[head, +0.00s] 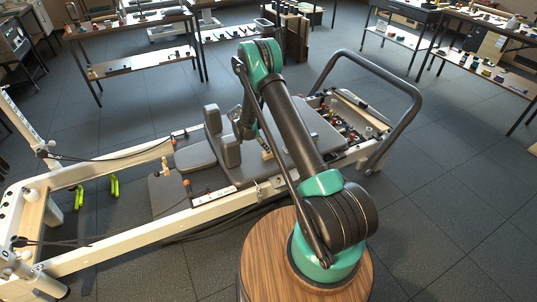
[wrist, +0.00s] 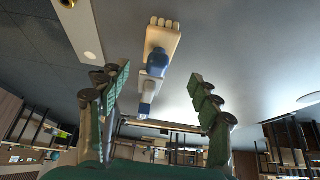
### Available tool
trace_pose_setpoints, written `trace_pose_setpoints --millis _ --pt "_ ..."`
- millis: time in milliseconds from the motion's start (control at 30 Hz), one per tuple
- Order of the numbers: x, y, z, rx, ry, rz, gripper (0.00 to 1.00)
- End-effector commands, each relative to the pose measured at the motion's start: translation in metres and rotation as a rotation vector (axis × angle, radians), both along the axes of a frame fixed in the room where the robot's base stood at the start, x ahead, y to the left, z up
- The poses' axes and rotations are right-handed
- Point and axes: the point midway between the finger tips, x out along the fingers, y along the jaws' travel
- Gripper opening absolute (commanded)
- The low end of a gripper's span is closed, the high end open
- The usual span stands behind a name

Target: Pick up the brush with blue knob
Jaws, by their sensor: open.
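In the wrist view, the brush with the blue knob (wrist: 157,62) shows ahead of my gripper (wrist: 160,88). It has a pale, toothed end at the top, a rounded blue part below it, then a grey-white stretch and a smaller blue part. It lies in line with the gap between the two green-padded fingers, with space on both sides. The fingers are spread wide and hold nothing. In the head view, my gripper (head: 238,126) hangs over the grey reformer carriage, partly hidden by my arm. I cannot make out the brush for sure there.
The reformer frame (head: 110,240) runs across the head view, with upright shoulder pads (head: 227,145) close beside my gripper. A dark curved bar (head: 372,62) rises at the right end. Work tables (head: 130,27) stand behind. The floor at the right is clear.

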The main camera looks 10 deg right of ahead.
Motion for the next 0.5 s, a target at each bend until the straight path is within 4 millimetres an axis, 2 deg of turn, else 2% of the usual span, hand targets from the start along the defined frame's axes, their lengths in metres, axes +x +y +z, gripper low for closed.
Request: trace_pose_setpoints --millis 133,500 --pt "0.004 -0.011 -0.020 0.000 0.000 0.001 0.64" --pt "0.006 -0.025 -0.039 0.000 0.000 -0.001 0.64"
